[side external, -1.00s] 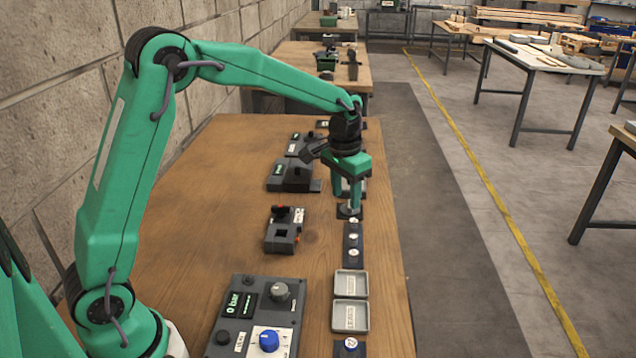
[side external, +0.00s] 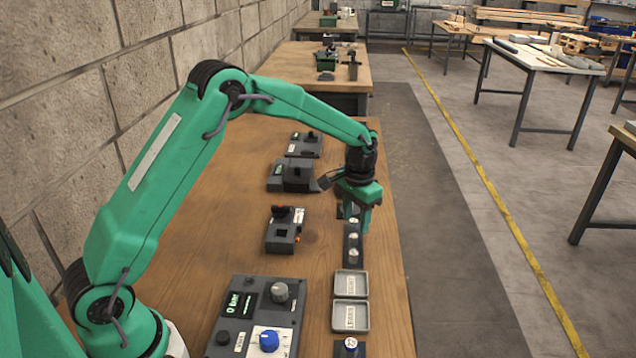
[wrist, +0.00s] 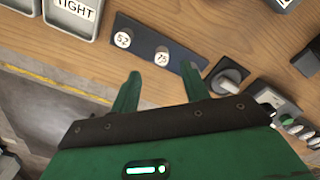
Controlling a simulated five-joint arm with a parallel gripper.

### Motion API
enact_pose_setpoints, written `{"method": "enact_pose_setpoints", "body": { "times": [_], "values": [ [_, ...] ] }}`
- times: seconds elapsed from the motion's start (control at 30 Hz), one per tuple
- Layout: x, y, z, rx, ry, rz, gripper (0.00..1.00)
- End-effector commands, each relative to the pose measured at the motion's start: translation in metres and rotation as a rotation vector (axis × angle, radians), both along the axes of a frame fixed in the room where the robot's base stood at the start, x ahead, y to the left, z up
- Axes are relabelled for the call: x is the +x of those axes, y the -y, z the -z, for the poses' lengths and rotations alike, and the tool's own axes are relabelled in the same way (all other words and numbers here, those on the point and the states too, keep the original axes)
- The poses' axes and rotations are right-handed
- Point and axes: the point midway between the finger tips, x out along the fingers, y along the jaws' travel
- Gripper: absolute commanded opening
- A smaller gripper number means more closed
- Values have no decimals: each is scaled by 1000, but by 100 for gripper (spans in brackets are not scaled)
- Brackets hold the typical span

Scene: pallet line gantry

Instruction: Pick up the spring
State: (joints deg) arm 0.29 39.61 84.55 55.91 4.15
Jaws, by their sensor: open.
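My gripper (side external: 355,224) is open, above the far end of a dark strip (side external: 353,263) that carries round white-topped pieces. In the wrist view, my gripper (wrist: 162,72) has its two fingers apart and nothing visible held between them. A round piece with a number (wrist: 162,57) shows on the strip, just beyond the gap between the fingertips. Another numbered piece (wrist: 123,39) sits to its left. I cannot surely pick out the spring. Small silvery parts (wrist: 289,123) at the right edge of the wrist view are too small to identify.
Two grey trays (side external: 350,301) lie nearer the camera, one labelled RIGHT in the wrist view (wrist: 72,14). A dark square with a round grey piece (wrist: 228,75) is right of the fingers. Dark devices (side external: 285,230) stand left of the strip.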

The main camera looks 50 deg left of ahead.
Motion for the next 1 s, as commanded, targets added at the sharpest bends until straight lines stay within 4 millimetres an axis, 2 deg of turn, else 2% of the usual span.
{"method": "enact_pose_setpoints", "body": {
  "times": [0.33, 0.7, 1.0],
  "values": [
    [0, -1, 8, 0, -1, 0, 46],
    [-1, -3, 47, 0, -2, -1, 46],
    [-1, -3, 55, 0, 0, -1, 46]
  ]
}}
